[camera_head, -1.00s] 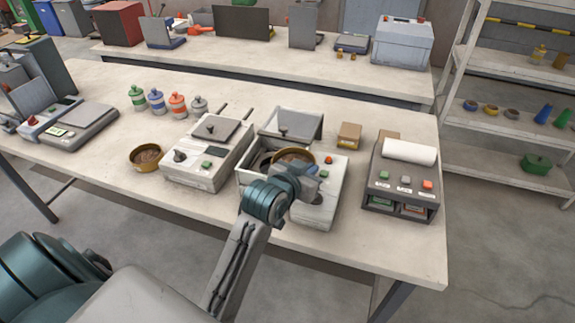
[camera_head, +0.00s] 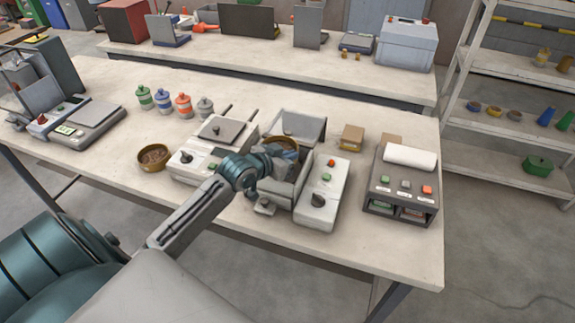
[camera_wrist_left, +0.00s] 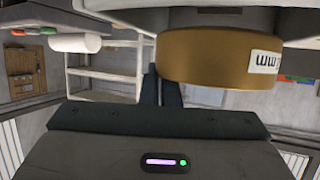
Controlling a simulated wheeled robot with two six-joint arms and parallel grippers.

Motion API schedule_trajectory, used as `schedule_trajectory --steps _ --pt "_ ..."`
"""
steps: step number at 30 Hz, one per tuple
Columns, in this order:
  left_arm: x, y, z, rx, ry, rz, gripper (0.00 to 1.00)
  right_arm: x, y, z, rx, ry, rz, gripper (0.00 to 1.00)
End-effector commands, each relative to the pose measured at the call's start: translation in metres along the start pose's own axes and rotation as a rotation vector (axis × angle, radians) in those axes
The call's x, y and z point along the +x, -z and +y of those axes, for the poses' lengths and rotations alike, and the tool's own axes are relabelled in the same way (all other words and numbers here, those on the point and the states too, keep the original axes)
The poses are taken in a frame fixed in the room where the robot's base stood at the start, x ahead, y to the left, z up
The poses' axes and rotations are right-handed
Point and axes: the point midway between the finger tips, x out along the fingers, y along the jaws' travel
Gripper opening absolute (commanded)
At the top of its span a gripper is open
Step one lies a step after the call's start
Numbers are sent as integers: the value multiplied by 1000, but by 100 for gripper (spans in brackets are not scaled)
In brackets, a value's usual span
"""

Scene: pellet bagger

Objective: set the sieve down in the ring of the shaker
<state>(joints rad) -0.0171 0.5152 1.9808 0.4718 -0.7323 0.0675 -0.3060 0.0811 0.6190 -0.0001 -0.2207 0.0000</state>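The brass sieve (camera_head: 284,142) is at the back of the shaker's grey tub, below the raised lid (camera_head: 303,126). It also shows in the left wrist view as a brass wall with a white label (camera_wrist_left: 215,58). My left gripper (camera_wrist_left: 163,88) has its dark fingers close together at the sieve's edge and appears shut on its wall. The shaker (camera_head: 322,192) has its control panel on the right. Its ring is hidden behind my wrist and the sieve, so I cannot tell whether the sieve touches it. My right gripper is not in view.
A brass pan of brown pellets (camera_head: 154,158) stands left of a grey device with a plate (camera_head: 205,150). A small cardboard box (camera_head: 351,138) and a printer-like unit (camera_head: 401,180) stand to the right. The table front at right is clear.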

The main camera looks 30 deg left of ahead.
Motion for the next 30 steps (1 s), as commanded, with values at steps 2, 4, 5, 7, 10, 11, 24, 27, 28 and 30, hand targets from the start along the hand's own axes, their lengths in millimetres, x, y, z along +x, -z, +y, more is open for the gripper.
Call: schedule_trajectory --steps 2,4,5,7,10,11,24,27,28,30 --pt "3 -6 0 0 0 0 0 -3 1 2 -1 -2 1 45" --pt "5 -12 0 -1 0 -1 0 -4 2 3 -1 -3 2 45" --pt "6 -15 0 -1 0 -1 0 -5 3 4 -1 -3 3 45" --pt "10 -26 0 -2 0 -3 0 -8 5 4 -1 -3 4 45" --pt "16 -37 1 -2 -1 -1 0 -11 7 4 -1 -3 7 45" --pt "17 -39 1 -1 0 0 0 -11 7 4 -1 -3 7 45" --pt "19 -46 1 2 0 1 8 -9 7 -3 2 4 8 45" --pt "19 -46 1 2 0 1 11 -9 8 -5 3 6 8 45" --pt "19 -46 1 2 0 1 11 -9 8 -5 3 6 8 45" --pt "19 -46 1 2 0 1 11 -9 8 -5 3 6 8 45"
